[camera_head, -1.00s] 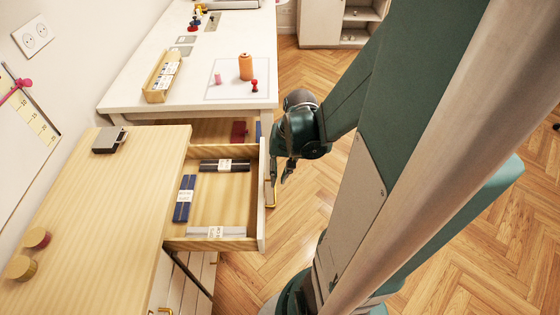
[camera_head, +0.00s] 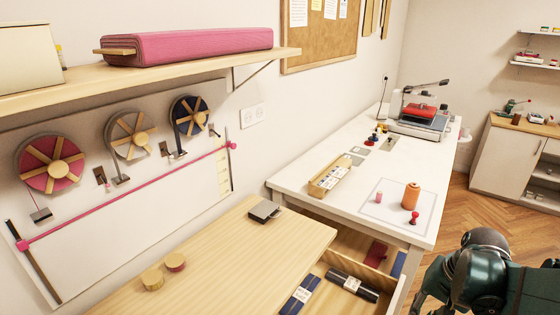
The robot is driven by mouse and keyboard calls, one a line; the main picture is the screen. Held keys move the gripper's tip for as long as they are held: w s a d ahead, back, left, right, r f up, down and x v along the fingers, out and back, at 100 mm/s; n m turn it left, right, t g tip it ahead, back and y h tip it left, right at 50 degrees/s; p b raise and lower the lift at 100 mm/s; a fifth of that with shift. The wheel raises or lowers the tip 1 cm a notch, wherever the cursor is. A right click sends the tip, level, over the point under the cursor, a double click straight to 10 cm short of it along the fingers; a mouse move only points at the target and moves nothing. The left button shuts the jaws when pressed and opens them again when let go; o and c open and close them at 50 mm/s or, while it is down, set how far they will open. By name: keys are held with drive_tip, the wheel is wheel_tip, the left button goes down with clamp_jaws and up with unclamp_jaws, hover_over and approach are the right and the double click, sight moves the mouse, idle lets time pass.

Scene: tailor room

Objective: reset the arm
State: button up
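My gripper (camera_head: 432,300) is at the lower right edge of the picture, beside the front of the open drawer. Its dark fingers are partly cut off by the bottom edge, so I cannot tell whether they are open or shut. Nothing is visible in it. My dark green arm enters from the right. The open drawer (camera_head: 398,292) holds a dark blue packet (camera_head: 300,294) and a black packet (camera_head: 352,285), both with white labels. The drawer's near part and handle are out of view.
A white table (camera_head: 300,183) carries a wooden box (camera_head: 330,176), an orange spool (camera_head: 411,195) and a red stamp (camera_head: 414,218). A wooden counter (camera_head: 215,250) stands left of the drawer. A shelf (camera_head: 150,75) holds a pink roll (camera_head: 188,45). Floor (camera_head: 482,203) shows at right.

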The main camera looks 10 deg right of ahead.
idle(0.4)
drive_tip(key=w+a+r+n+t, duration=0.2)
drive_tip(key=a+r, duration=0.5)
drive_tip(key=a, duration=0.4)
drive_tip(key=w+a+r+n+t+h, duration=0.1)
drive_tip(key=w+a+r+n+t, duration=0.2)
drive_tip(key=a+r+n, duration=0.4)
drive_tip(key=a+r+p, duration=0.1)
drive_tip(key=a, duration=0.3)
drive_tip(key=shift+w+a+t, duration=0.2)
drive_tip(key=shift+w+t, duration=0.1)
drive_tip(key=shift+t, duration=0.1)
